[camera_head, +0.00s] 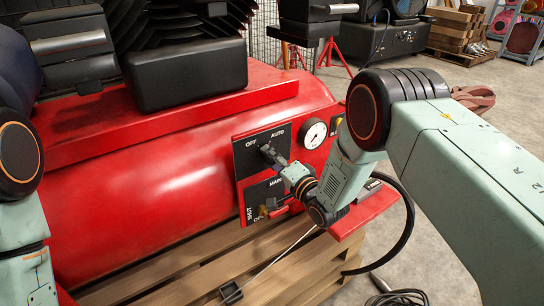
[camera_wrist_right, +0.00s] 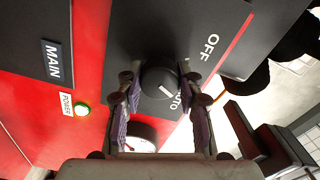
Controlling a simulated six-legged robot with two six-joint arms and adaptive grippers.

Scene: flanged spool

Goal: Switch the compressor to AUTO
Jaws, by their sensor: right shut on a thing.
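The red compressor (camera_head: 150,190) carries a black switch panel (camera_head: 244,160) lettered OFF on the left and AUTO on the right. My right gripper (camera_head: 270,153) reaches the panel and hides most of the knob in the head view. In the right wrist view the round black knob (camera_wrist_right: 158,82) sits between the two fingers of my right gripper (camera_wrist_right: 157,88), which are shut on it. The knob's white mark points toward the AUTO lettering (camera_wrist_right: 177,100), away from the OFF lettering (camera_wrist_right: 211,46). My left gripper is out of view.
A pressure gauge (camera_head: 314,134) is right of the panel. A black hose (camera_head: 408,215) curves at the right. A wooden pallet (camera_head: 190,280) lies underneath.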

